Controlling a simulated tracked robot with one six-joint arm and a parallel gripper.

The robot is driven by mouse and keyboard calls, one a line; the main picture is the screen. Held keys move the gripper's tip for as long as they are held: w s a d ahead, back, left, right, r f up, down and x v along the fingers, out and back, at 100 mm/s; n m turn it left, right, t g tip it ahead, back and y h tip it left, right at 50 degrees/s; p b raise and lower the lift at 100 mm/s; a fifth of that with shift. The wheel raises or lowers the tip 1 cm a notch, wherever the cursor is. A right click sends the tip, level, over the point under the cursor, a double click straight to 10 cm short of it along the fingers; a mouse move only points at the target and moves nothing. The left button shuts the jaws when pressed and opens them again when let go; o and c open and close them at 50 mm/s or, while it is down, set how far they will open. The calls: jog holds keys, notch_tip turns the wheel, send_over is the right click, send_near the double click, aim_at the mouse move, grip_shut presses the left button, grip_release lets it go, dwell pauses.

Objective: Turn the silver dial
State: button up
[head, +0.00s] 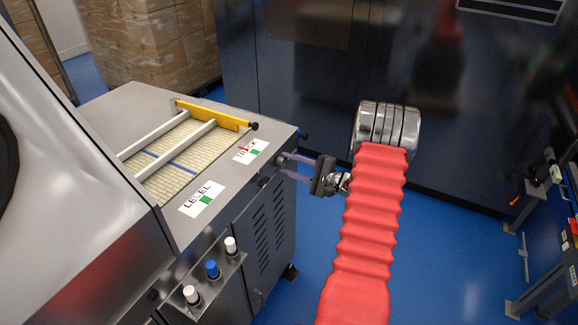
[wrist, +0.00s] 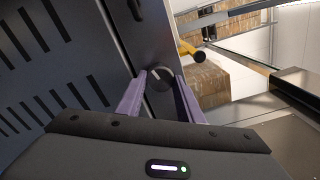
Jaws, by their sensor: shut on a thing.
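The dial (wrist: 159,79) sits on the side panel of the grey machine and looks dark grey in the wrist view, with a pale pointer line on its face. My gripper (wrist: 158,88) has its two purple fingers on either side of the dial and is shut on it. In the head view, my gripper (head: 281,165) reaches from the right to the machine's side, just below the TRACK label (head: 251,151). The dial itself is mostly hidden by the fingers there.
Another dark knob (head: 265,181) sits close by on the machine (head: 231,205). A yellow bar (head: 213,115) crosses the belt on top. Three push buttons (head: 211,268) stand on a bracket at the front. Blue floor (head: 318,235) is clear below my arm.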

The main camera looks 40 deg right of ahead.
jog(key=shift+s+a+f+n, duration=0.1)
jog(key=shift+a+f+n, duration=0.05)
jog(key=shift+a+n, duration=0.15)
jog(key=o, duration=1.1)
jog(key=shift+d, duration=0.15)
jog(key=shift+c, duration=0.2)
jog(key=v, duration=1.3)
jog(key=shift+s, duration=0.35)
jog(key=shift+d, duration=0.1)
